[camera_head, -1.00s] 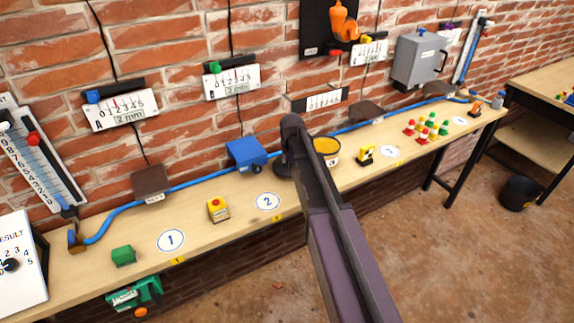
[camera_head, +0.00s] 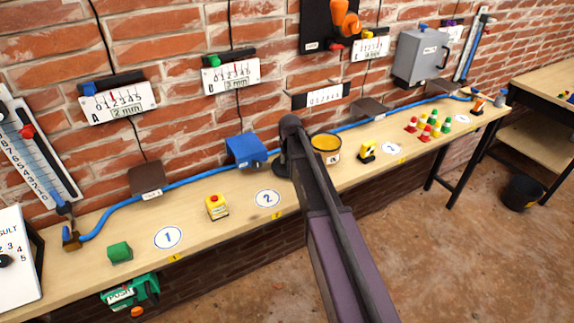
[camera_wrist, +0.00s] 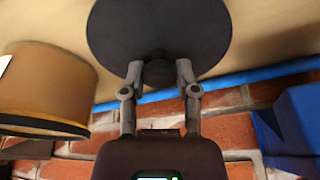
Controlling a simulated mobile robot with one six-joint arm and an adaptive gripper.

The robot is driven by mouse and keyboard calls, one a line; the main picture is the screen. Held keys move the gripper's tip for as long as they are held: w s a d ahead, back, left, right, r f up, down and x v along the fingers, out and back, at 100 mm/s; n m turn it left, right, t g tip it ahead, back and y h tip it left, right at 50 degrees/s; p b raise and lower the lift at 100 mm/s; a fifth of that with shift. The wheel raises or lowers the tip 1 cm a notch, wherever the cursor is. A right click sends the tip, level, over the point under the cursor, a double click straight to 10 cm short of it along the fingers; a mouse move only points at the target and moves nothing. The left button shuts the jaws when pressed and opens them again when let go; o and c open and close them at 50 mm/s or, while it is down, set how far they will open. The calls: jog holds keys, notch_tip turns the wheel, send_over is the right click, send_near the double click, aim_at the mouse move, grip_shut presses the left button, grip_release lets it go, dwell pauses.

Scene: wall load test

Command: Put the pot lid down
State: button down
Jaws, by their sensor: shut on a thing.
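The dark round pot lid (camera_wrist: 160,25) fills the top middle of the wrist view, with its knob between my fingertips. My gripper (camera_wrist: 157,72) is shut on that knob. In the head view my arm hides the gripper and most of the lid; a dark edge of the lid (camera_head: 279,167) shows left of the arm, over the bench. I cannot tell whether the lid touches the bench top. The pot (camera_head: 334,157), with a yellow-orange inside, stands on the bench just right of my arm. The pot also shows at the left of the wrist view (camera_wrist: 45,90).
A blue box (camera_head: 246,150) stands close left of the lid, against a blue pipe (camera_head: 205,174) along the brick wall. A yellow block with a red button (camera_head: 217,206) and a green block (camera_head: 119,252) stand further left.

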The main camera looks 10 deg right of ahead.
jog(key=shift+f, duration=0.45)
jog(key=shift+c, duration=1.8)
grip_release()
jog(key=shift+r, duration=0.25)
jog(key=p+v, duration=1.1)
jog(key=shift+r, duration=0.4)
jog(key=shift+s, duration=0.1)
jog(key=s+n+g, duration=0.1)
jog(key=s+g, duration=0.2)
jog(key=s, duration=2.2)
jog(key=shift+s+f, duration=0.35)
jog(key=shift+s, duration=0.05)
